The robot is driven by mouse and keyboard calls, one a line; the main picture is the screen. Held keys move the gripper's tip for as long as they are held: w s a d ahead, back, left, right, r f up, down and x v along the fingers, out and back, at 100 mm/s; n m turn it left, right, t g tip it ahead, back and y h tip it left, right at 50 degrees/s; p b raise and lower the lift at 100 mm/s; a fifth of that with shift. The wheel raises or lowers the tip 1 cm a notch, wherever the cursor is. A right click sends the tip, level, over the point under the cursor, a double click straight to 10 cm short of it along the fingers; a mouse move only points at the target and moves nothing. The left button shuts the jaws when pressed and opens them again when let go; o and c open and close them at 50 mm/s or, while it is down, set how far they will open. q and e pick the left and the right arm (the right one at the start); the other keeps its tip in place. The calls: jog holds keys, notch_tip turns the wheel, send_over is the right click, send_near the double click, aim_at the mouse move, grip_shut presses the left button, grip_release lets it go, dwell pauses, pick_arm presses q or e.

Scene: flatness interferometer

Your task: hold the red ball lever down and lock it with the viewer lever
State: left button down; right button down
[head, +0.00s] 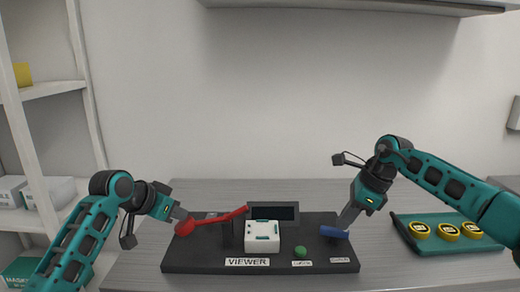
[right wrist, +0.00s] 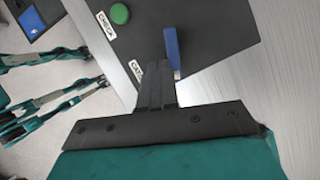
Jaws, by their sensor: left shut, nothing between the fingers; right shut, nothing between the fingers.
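The red lever (head: 215,218) on the dark instrument base (head: 205,262) slopes down to its red ball (head: 184,228) at the left. My left gripper (head: 180,213) is shut and empty, its tips at the top of the ball; contact is hard to tell. A blue lever (head: 334,232) lies at the base's right end. My right gripper (head: 345,222) is shut and empty, its tips at the blue lever. In the right wrist view the fingertips (right wrist: 156,66) are right beside the blue lever (right wrist: 172,50). The VIEWER label (head: 247,262) is on the base's front.
A white block (head: 262,240) and a dark screen (head: 287,212) stand mid-base. A green button (head: 300,252) sits between block and blue lever. A teal tray (head: 482,244) with yellow round pieces (head: 447,232) is at right. A shelf (head: 350,4) overhangs the bench.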

pick_arm(q)
jog(key=shift+f, duration=0.15)
pick_arm(e)
jog(key=shift+s+d, duration=0.25)
jog(key=shift+s, duration=0.15)
jog(key=shift+f, duration=0.1)
jog(key=shift+f, duration=2.55)
jog(key=shift+w, duration=0.1)
jog(key=shift+w+d+r, duration=0.15)
jog(key=shift+d+r, duration=0.05)
jog(key=shift+d, duration=0.05)
notch_tip(320, 180, up, 7)
jog(key=shift+f, duration=0.1)
pick_arm(q)
jog(key=shift+r+p, duration=0.8)
jog(key=shift+r, duration=0.55)
notch_tip(320, 180, up, 8)
jog(key=shift+f, duration=0.2)
pick_arm(e)
jog(key=shift+r, duration=0.7)
